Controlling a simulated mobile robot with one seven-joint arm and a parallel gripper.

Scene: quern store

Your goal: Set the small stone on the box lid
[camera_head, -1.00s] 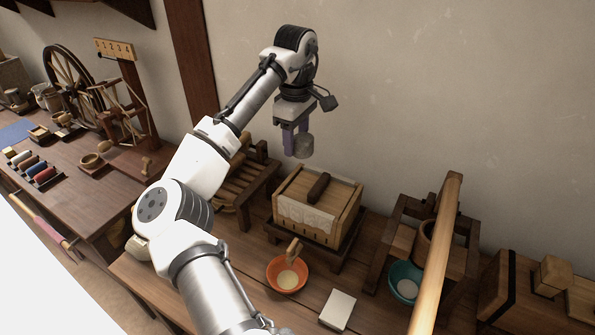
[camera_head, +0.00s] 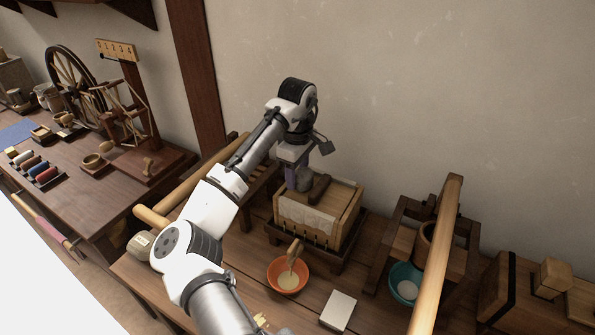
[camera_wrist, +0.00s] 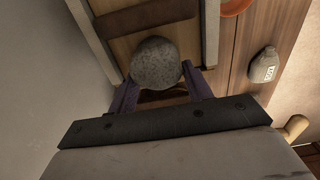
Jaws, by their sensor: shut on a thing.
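The small stone (camera_wrist: 156,64) is grey, speckled and rounded, and sits between the fingers of my gripper (camera_wrist: 160,88). In the head view the stone (camera_head: 304,180) is low over the left part of the box lid (camera_head: 335,191). My gripper (camera_head: 298,176) is shut on the stone from above. The lid is pale wood with a dark handle bar (camera_head: 319,188), and the stone is just left of that bar. The lid also shows in the wrist view (camera_wrist: 140,45). I cannot tell whether the stone touches the lid; its underside is hidden.
The wooden box (camera_head: 315,222) has pale cloth at its sides and stands on a dark stand. An orange bowl (camera_head: 272,277) and a white block (camera_head: 338,310) are in front. A teal bowl (camera_head: 396,283) sits in a wooden frame at right. A small labelled sack (camera_wrist: 263,66) lies nearby.

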